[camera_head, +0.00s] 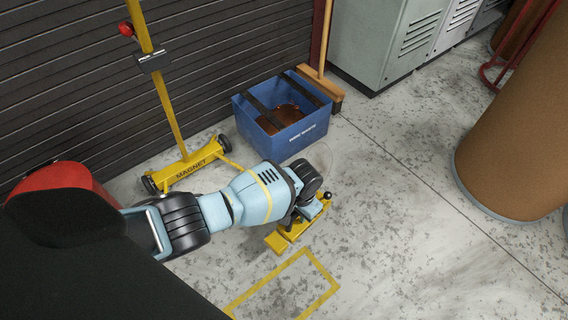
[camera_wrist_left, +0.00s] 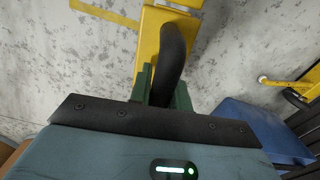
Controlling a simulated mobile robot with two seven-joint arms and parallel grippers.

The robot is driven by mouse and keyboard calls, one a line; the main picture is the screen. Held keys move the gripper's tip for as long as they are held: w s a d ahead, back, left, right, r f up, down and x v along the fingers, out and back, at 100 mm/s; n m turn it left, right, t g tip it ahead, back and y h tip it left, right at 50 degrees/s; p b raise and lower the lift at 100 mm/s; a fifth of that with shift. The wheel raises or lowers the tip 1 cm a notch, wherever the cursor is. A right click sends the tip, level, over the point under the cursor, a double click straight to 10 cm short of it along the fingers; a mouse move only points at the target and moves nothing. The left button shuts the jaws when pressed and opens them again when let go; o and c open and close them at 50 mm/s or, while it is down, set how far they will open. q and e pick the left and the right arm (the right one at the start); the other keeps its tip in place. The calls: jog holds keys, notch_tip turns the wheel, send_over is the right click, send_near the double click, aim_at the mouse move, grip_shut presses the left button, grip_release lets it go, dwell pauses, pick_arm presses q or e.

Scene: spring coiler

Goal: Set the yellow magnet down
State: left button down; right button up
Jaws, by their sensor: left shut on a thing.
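The yellow magnet (camera_head: 279,242) is a blocky yellow piece with a small black-knobbed lever on its right side. In the head view it is just beyond a yellow outlined rectangle (camera_head: 323,269) on the floor, partly covered by my arm. My left gripper (camera_head: 304,210) is over it. In the left wrist view the green fingers (camera_wrist_left: 162,90) are shut on the black curved handle of the magnet (camera_wrist_left: 151,30). I cannot tell whether the magnet touches the floor. My right gripper is not in view.
A blue wire-waste bin (camera_head: 283,138) stands behind the magnet, with a broom (camera_head: 322,85) beside it. A wheeled yellow stand marked MAGNET (camera_head: 190,165) is at the left. The floor between is clear.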

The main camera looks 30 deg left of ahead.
aim_at(292, 239)
pick_arm(q)
jog(key=shift+m, duration=0.7)
jog(key=s+f, duration=0.1)
jog(key=f, duration=0.1)
jog(key=s+f, duration=0.2)
jog(key=s+f+b, duration=0.1)
jog(key=f, duration=0.2)
jog(key=shift+s+d, duration=0.15)
jog(key=shift+d, duration=0.15)
jog(key=shift+s+f, duration=0.1)
jog(key=shift+f, duration=0.05)
jog(key=shift+s+d, duration=0.15)
jog(key=shift+s, duration=0.3)
jog(key=s+d+f, duration=0.1)
jog(key=s+d, duration=0.4)
jog(key=s, duration=0.7)
jog(key=shift+s+f+p, duration=0.2)
jog(key=shift+s+p, duration=0.15)
jog(key=shift+p, duration=0.1)
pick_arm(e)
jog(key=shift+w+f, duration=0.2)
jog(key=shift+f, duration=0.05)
pick_arm(q)
jog(key=shift+s+d, duration=0.1)
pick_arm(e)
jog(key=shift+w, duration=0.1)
